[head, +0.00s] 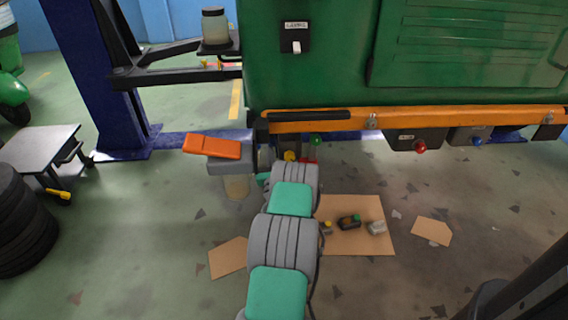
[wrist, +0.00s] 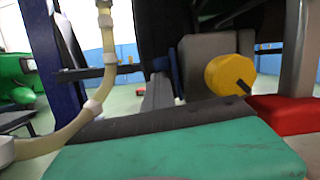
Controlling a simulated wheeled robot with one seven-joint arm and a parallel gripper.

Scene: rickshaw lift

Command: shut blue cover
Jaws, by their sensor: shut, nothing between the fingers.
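No cover that is clearly blue stands out in either view. In the wrist view a narrow dark blue strip (wrist: 178,68) stands beside a grey block, and I cannot tell if it is part of the cover. In the head view a grey box (head: 230,165) with a raised orange flap (head: 212,147) sits left of my arm's end. My gripper (head: 288,166) is below the left end of the orange beam, its fingers mostly hidden by my wrist. It is shut and holds nothing. My teal wrist part fills the bottom of the wrist view.
The green rickshaw body (head: 320,60) with its orange beam (head: 450,116) spans the top. A box with a red knob (head: 420,147) and one with a blue knob (head: 477,141) hang below it. A yellow knob (wrist: 230,73) is close by. Cardboard (head: 375,240) lies on the floor.

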